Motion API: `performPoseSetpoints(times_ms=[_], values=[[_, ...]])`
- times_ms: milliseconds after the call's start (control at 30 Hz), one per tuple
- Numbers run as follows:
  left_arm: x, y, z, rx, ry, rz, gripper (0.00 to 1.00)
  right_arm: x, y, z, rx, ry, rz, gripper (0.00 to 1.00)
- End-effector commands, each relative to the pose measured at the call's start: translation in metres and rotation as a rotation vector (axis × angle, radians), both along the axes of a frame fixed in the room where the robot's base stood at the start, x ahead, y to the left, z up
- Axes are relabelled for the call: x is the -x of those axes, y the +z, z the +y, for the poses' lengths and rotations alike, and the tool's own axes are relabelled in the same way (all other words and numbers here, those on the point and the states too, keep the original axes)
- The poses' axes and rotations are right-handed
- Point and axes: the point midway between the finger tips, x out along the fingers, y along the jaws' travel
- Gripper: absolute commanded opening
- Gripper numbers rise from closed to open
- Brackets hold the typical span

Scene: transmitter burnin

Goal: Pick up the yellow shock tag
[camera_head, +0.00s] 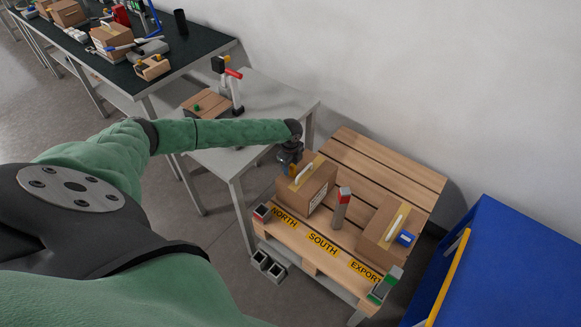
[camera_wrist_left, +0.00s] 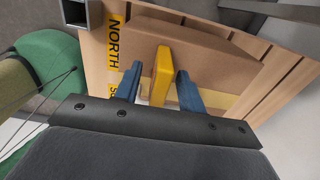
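The yellow shock tag (camera_wrist_left: 161,75) is a narrow yellow bar in the left wrist view, in front of the brown carton (camera_wrist_left: 195,55). My left gripper (camera_wrist_left: 157,88) is open, with one blue finger on each side of the tag. A gap shows between the tag and each finger, so it is not clamped. In the head view my left gripper (camera_head: 290,168) is at the upper left side of the carton (camera_head: 315,186) on the pallet, and largely hides the tag there. My right gripper is in neither view.
The wooden pallet (camera_head: 385,167) has yellow NORTH, SOUTH and EXPORT labels along its front. A red-topped grey post (camera_head: 341,208) stands between the carton and a second carton (camera_head: 375,240) with a blue tag (camera_head: 405,238). A blue bin (camera_head: 520,265) stands at right, a grey table (camera_head: 285,92) behind.

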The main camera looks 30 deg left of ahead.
Motion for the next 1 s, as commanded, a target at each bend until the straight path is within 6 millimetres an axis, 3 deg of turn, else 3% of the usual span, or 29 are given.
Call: performPoseSetpoints(times_ms=[300,500,533,1000], values=[[-0.0001,-0.0041,-0.0001,0.000,0.000,-0.001,0.40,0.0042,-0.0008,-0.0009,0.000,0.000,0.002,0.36],[-0.0001,-0.0039,0.0000,0.000,0.000,-0.001,0.03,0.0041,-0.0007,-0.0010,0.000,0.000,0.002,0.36],[-0.0001,-0.0039,0.0000,0.000,0.000,-0.001,0.00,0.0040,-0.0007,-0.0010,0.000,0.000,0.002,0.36],[-0.0005,0.0031,-0.0001,0.000,0.000,-0.002,0.00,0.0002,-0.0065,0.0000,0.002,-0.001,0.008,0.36]])
